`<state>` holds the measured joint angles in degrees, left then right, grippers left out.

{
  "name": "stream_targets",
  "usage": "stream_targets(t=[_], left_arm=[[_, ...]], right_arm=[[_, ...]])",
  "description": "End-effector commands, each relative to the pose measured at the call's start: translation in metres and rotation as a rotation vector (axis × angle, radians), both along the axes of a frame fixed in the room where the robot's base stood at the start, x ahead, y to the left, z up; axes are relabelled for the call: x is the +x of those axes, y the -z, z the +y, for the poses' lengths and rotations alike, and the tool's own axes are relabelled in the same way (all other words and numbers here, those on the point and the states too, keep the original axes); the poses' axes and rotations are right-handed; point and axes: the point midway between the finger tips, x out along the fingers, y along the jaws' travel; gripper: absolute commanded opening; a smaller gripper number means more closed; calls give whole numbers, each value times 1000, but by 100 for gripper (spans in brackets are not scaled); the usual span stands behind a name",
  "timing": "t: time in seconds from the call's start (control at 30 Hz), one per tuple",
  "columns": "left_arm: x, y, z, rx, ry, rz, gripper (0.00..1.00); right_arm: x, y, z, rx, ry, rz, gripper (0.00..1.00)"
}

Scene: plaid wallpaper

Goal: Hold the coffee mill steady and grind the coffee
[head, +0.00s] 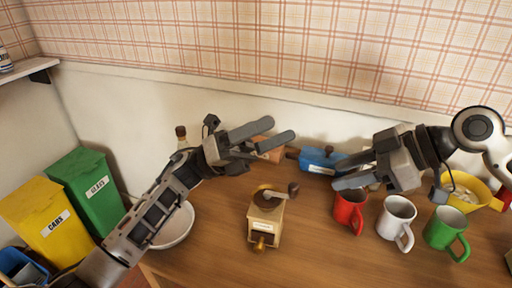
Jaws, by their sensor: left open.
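The coffee mill (264,226) stands upright on the wooden table at the middle of the head view. It has a light wooden body, a pale label and a brown knob low on its front. Its crank (277,194) points right and ends in a dark knob. My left gripper (282,129) is open and empty, behind the mill and apart from it. My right gripper (337,175) is also open and apart from the mill, to its right and above the table. Its fingers point left.
A blue labelled object (318,160) lies behind the mill. Red (349,208), white (397,216) and green (443,229) mugs stand to the right, near a yellow bowl (482,192). A white bowl (176,228) is left, partly behind my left arm. Yellow (45,215) and green (85,183) bins stand further left.

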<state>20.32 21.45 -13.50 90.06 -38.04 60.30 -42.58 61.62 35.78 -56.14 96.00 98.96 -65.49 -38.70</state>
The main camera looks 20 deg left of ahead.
Motion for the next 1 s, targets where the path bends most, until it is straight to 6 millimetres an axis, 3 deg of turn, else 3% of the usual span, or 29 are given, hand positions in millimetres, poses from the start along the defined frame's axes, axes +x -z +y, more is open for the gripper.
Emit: stream_targets(t=[0.03,0.1,0.2,0.3,0.37,0.5,0.7,0.83,1.0], left_arm=[[-10,-10,-27,113,93,-95,92],[-26,-11,-58,281,213,-207,92],[-44,1,-86,542,363,-349,92],[-53,20,-94,829,485,-469,92],[-53,32,-89,1012,543,-528,92],[-38,51,-57,1439,618,-608,92],[-11,46,-2,1893,619,-611,92],[-1,39,19,2038,602,-593,92],[1,47,26,2082,597,-582,92]], right_arm=[[0,0,0,0,0,0,36],[0,0,0,0,0,0,36],[0,0,0,0,0,0,36],[0,0,0,0,0,0,36],[0,0,0,0,0,0,36],[0,0,0,0,0,0,36],[0,0,0,0,0,0,36],[0,0,0,0,0,0,36],[0,0,0,0,0,0,36]])
